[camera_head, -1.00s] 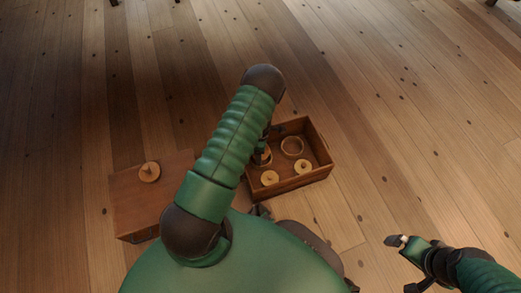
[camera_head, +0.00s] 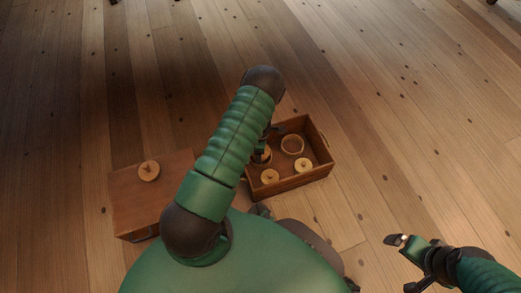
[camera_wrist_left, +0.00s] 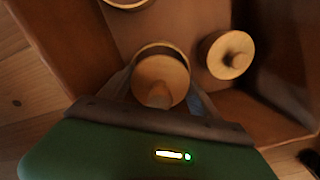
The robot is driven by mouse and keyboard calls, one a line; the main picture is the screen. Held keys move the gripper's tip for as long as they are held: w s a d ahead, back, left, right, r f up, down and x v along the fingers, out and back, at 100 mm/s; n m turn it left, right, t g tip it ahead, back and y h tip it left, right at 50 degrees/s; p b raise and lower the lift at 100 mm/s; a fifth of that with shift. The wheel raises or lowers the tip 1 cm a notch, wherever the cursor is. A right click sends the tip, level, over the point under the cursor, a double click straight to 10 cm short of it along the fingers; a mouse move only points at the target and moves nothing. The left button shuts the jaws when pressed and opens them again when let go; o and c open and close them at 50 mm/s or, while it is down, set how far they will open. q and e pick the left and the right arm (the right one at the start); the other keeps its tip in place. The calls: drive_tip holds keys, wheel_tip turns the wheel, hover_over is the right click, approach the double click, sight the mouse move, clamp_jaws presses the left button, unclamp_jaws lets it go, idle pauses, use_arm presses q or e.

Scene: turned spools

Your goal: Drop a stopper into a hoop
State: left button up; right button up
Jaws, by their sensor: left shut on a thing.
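In the head view this hoop (camera_head: 261,160) is partly hidden by my arm. A second, empty hoop (camera_head: 292,144) lies in the tray. Two other stoppers (camera_head: 270,177) (camera_head: 303,165) stand near the tray's front side. My right gripper (camera_head: 398,240) is away at the right, its jaws unclear.
The open wooden tray (camera_head: 322,150) has raised walls close around my left gripper. A brown box (camera_head: 125,205) on the left carries another stopper (camera_head: 149,171). The plank floor (camera_head: 400,120) to the right of the tray is clear.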

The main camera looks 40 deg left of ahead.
use_arm(q)
drive_tip(key=shift+f, duration=0.1)
idle(0.3)
drive_tip(key=shift+f, duration=0.35)
drive_tip(key=shift+f+b, duration=0.25)
drive_tip(key=shift+b, duration=0.1)
idle(0.5)
drive_tip(key=o, duration=1.5)
drive_tip(key=shift+f, duration=0.25)
drive_tip(key=shift+o, duration=0.4)
drive_tip(key=shift+r, duration=0.2)
drive_tip(key=shift+r, duration=0.1)
